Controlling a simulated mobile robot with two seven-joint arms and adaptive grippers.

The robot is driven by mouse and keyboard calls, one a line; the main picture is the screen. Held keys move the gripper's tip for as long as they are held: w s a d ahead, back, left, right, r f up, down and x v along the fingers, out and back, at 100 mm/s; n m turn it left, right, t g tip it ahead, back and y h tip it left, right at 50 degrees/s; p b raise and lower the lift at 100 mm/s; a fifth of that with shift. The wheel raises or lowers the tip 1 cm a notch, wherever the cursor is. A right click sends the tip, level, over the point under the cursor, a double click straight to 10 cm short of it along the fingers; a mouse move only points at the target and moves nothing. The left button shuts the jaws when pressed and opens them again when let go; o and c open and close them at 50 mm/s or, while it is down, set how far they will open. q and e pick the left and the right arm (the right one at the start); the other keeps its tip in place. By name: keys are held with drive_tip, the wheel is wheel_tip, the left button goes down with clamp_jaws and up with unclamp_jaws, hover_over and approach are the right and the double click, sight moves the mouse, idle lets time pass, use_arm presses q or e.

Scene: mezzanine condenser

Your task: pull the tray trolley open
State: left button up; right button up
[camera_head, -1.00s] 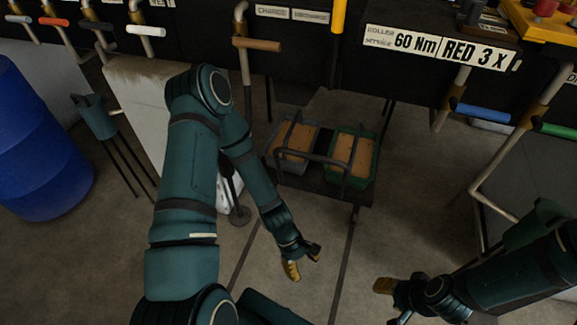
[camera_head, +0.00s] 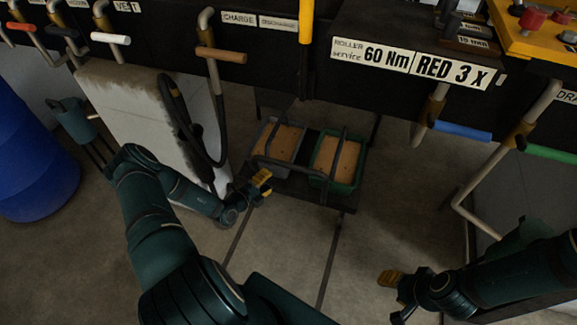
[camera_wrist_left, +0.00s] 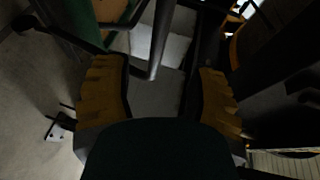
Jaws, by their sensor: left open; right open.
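The tray trolley (camera_head: 325,197) stands low under the dark bench, carrying a grey tray (camera_head: 264,139) and a green tray (camera_head: 355,178) with tan contents. A dark bar handle (camera_head: 290,167) runs across its front. My left gripper (camera_head: 264,183) is at the trolley's front left corner, close to the handle's left end. In the left wrist view the left gripper (camera_wrist_left: 162,95) is open, and a grey bar (camera_wrist_left: 160,40) reaches down between its fingers; I cannot tell if they touch. My right gripper (camera_head: 396,288) is open and empty above the floor at the lower right.
Two dark floor rails (camera_head: 330,260) run forward from the trolley over clear floor. A pale block (camera_head: 140,120) with a black hose (camera_head: 185,130) stands left of it. A blue barrel (camera_head: 35,160) is at the far left. Handles with coloured grips, including blue (camera_head: 462,131), hang along the bench.

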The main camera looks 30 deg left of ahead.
sight(286, 167)
use_arm(q)
drive_tip(key=b+x, duration=0.2)
drive_tip(key=x, duration=1)
drive_tip(key=shift+s, duration=0.1)
drive_tip(key=shift+c, duration=0.5)
clamp_jaws()
